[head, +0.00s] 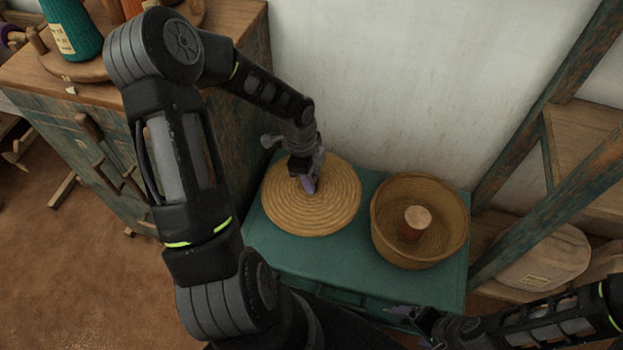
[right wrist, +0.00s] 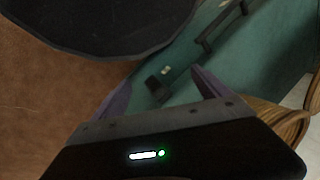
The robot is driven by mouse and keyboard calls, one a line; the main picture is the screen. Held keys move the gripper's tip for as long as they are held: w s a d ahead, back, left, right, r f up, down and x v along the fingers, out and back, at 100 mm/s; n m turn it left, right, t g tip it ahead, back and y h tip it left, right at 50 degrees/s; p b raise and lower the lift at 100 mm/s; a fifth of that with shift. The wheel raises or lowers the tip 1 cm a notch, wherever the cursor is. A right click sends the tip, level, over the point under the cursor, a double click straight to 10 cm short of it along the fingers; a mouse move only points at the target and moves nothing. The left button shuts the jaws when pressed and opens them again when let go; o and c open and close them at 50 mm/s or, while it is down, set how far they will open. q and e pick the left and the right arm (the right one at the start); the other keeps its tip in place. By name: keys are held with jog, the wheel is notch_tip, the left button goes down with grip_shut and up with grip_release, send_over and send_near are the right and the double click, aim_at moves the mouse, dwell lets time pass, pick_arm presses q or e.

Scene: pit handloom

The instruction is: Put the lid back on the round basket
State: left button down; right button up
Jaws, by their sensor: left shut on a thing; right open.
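The lid (head: 325,215) is a round, coiled straw disc at the left of the green chest top, beside the basket. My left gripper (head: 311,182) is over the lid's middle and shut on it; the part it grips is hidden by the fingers. The round basket (head: 462,232) is open at the right of the chest top, with a small brown cylinder with a pale top (head: 415,222) inside. My right gripper (head: 405,315) is open and empty by the front edge of the chest; its fingers also show in the right wrist view (right wrist: 160,92).
The green chest (head: 275,252) stands against a pale wall. A wooden frame and shelf (head: 560,130) rise close to the right, with a pale sack (head: 550,260) low there. A wooden cabinet (head: 60,95) bearing thread cones is at the left.

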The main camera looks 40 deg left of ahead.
dwell(0.3)
pick_arm(q)
jog(key=w+d+r+n, duration=0.4)
jog(key=r, duration=0.4)
jog(key=w+d+r+n+y, duration=0.1)
jog(key=w+d+r+n, duration=0.3)
jog(key=r, duration=0.5)
jog(key=w+d+r+n+t, duration=0.1)
jog(key=w+d+r+n, duration=0.3)
jog(key=r+n, duration=0.2)
notch_tip(320, 180, up, 3)
jog(key=shift+w+d+f+y, duration=0.2)
jog(key=shift+y, duration=0.2)
